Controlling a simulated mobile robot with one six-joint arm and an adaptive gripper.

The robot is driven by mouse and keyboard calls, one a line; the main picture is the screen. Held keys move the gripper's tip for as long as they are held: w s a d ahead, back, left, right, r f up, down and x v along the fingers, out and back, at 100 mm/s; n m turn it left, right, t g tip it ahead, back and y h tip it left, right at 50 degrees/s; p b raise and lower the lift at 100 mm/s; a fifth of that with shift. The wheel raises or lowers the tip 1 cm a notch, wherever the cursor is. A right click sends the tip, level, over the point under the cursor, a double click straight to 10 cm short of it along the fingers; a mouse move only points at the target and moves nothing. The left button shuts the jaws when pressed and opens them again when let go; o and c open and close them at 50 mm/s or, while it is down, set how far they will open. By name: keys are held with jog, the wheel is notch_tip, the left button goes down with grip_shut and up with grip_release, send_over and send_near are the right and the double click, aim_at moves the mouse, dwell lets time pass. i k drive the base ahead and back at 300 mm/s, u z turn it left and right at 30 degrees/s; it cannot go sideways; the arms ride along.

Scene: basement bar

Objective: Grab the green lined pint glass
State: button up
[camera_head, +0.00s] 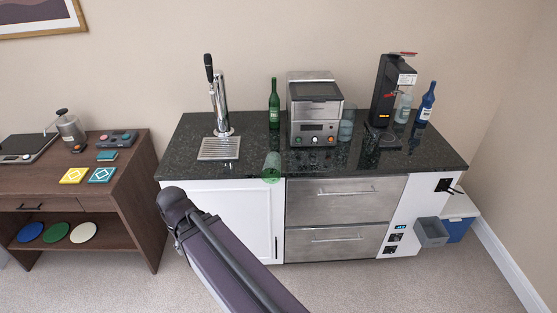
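A clear glass with a green tint (271,166), greenest near its base, is at the front edge of the dark stone counter (250,150), left of the small oven-like machine. It appears upright and nothing touches it. I cannot make out a line on it. My arm rises from the bottom of the view, with a dark joint in front of the white cabinet, to the left of and below the glass. My gripper's fingers do not show.
A beer tap (218,100) with drip tray (219,148), a green bottle (274,104), the steel machine (314,108), a bluish glass (346,125), a black dispenser (389,92) and a blue bottle (426,104) stand on the counter. A brown desk (130,190) stands left.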

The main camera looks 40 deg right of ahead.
aim_at(270, 173)
jog(key=u, duration=0.1)
jog(key=k, duration=1.15)
jog(key=z, duration=1.25)
jog(key=i, duration=1.2)
jog(key=z, duration=0.05)
